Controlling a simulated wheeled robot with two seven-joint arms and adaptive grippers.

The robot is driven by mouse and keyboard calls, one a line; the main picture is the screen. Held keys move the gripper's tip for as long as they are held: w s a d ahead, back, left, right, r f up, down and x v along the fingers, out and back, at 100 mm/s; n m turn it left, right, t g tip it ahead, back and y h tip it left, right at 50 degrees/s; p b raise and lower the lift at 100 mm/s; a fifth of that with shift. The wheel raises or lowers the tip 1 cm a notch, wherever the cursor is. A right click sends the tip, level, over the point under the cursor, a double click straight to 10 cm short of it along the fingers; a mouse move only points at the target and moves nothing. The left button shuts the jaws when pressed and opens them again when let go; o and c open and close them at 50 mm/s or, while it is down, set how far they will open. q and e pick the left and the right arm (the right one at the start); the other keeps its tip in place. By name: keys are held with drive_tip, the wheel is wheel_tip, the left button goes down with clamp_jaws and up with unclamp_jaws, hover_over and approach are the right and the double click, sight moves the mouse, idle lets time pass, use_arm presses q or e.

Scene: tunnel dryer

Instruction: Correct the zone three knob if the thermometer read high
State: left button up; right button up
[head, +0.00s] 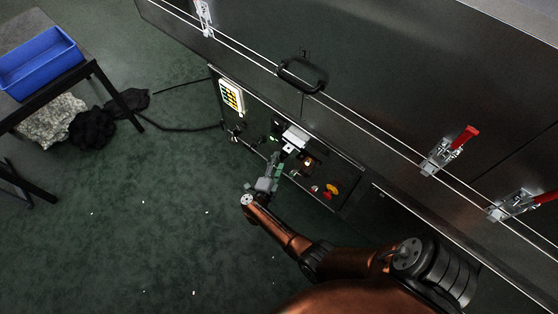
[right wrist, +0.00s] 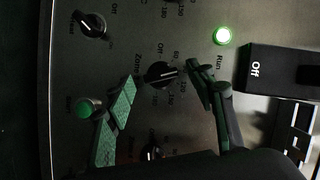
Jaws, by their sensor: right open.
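My right gripper (head: 282,156) is at the control panel (head: 345,189) of the dryer; in the right wrist view it is open (right wrist: 160,73), with its green-padded fingertips on either side of a black knob (right wrist: 163,76). The knob has a white pointer line and a printed scale; its label starts with "Zon", and the zone number is not legible. I cannot tell whether the fingertips touch it. Another black knob (right wrist: 152,152) is partly hidden below. I cannot make out a thermometer reading. My left gripper is not in view.
The panel has a lit green Run lamp (right wrist: 222,36), a green button (right wrist: 88,108), an upper-left knob (right wrist: 92,24) and a protruding black box marked Off (right wrist: 262,70). A colored chart (head: 231,96) and a red-yellow switch (head: 332,189) flank the gripper. A black handle (head: 302,75) protrudes above.

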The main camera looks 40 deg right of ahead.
drive_tip(key=v, duration=1)
drive_tip(key=shift+a, duration=0.25)
drive_tip(key=shift+s, duration=0.15)
